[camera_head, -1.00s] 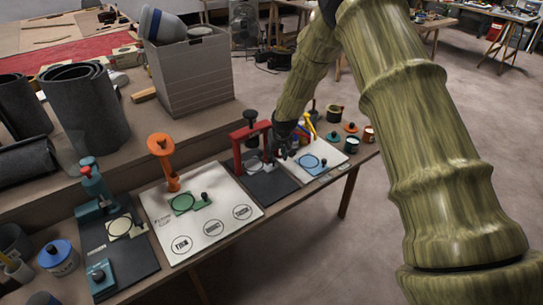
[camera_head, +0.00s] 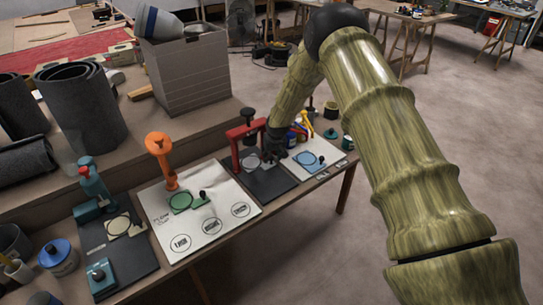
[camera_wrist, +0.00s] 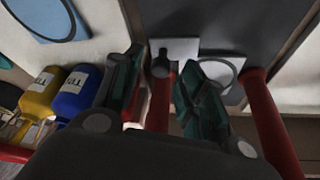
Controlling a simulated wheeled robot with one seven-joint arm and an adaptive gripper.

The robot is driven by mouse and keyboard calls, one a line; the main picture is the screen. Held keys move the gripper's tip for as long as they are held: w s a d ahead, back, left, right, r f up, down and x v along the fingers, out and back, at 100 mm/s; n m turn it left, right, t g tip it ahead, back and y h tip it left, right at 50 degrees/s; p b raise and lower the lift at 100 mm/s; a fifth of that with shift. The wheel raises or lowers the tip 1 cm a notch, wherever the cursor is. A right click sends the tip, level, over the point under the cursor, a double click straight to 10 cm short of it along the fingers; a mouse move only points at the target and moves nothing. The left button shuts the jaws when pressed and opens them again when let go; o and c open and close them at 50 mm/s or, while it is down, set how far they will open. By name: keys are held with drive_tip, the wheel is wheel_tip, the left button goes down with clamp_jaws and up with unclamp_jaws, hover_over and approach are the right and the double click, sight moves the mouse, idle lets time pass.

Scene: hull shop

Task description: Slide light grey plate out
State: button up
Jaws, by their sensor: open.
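The light grey plate (camera_wrist: 184,46) lies on a dark base board (camera_wrist: 238,20) and runs in between red posts (camera_wrist: 267,125). It has a ringed circle at one end and a dark knob (camera_wrist: 160,65) at the other. In the head view the plate (camera_head: 250,162) shows partly under the red frame (camera_head: 234,146). My gripper (camera_wrist: 158,72) is open, with one finger on each side of the knob in the picture. I cannot tell whether either finger touches it. In the head view my gripper (camera_head: 272,156) is just right of the red frame and hides the knob.
Blue (camera_wrist: 75,95) and yellow (camera_wrist: 42,92) bottles stand close by my gripper. A white board with an orange stand (camera_head: 165,160) lies left. A grey crate (camera_head: 185,75) stands behind.

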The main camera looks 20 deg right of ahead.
drive_tip(key=shift+x, duration=0.85)
drive_tip(key=shift+c, duration=0.2)
clamp_jaws()
